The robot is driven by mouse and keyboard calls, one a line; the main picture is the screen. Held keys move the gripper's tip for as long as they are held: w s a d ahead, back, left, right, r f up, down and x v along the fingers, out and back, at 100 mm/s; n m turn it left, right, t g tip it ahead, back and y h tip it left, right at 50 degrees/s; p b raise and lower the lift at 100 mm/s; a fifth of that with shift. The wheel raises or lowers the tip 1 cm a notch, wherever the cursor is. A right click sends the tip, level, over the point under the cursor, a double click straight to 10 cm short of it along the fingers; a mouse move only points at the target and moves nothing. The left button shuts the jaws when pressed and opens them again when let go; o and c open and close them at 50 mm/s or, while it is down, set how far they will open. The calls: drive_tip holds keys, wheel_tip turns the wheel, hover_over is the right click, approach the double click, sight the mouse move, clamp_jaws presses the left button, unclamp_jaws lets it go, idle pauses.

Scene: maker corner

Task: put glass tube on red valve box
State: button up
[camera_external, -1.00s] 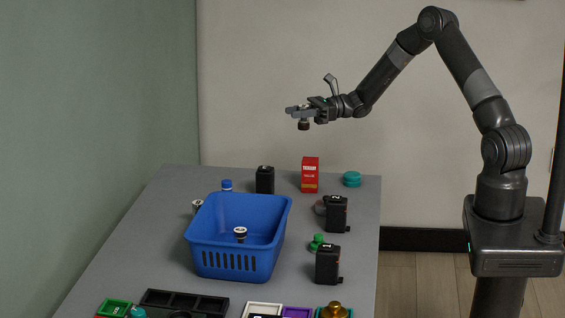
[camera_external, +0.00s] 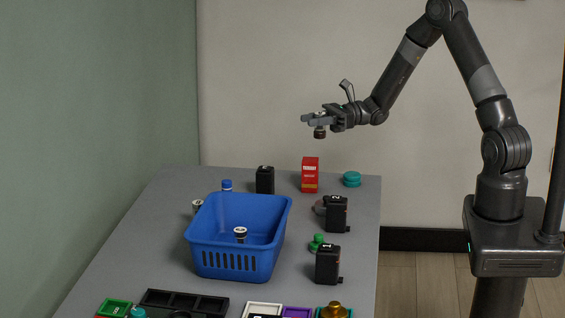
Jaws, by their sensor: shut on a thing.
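The red valve box (camera_external: 310,176) stands upright at the back of the grey table. My gripper (camera_external: 314,120) is in the air above it, shut on a small tube (camera_external: 320,132) with a dark lower part. The tube hangs upright below the fingers, well clear of the box top. It looks like the glass tube, but it is too small to see its material. A similar small tube with a white top (camera_external: 240,234) is in the blue basket (camera_external: 238,262), and another (camera_external: 197,206) stands left of the basket.
Black boxes stand at the back (camera_external: 265,180) and along the right edge (camera_external: 337,214), (camera_external: 327,265). A teal disc (camera_external: 352,179) lies right of the red box. A blue-capped item (camera_external: 227,185) is at the back left. Trays (camera_external: 184,302) line the front.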

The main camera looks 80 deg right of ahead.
drive_tip(key=shift+w+a+f, duration=0.95)
drive_tip(key=shift+w+a, duration=0.1)
drive_tip(key=shift+w, duration=0.15)
drive_tip(key=shift+f, duration=2)
drive_tip(key=shift+f, duration=0.15)
drive_tip(key=o, duration=1)
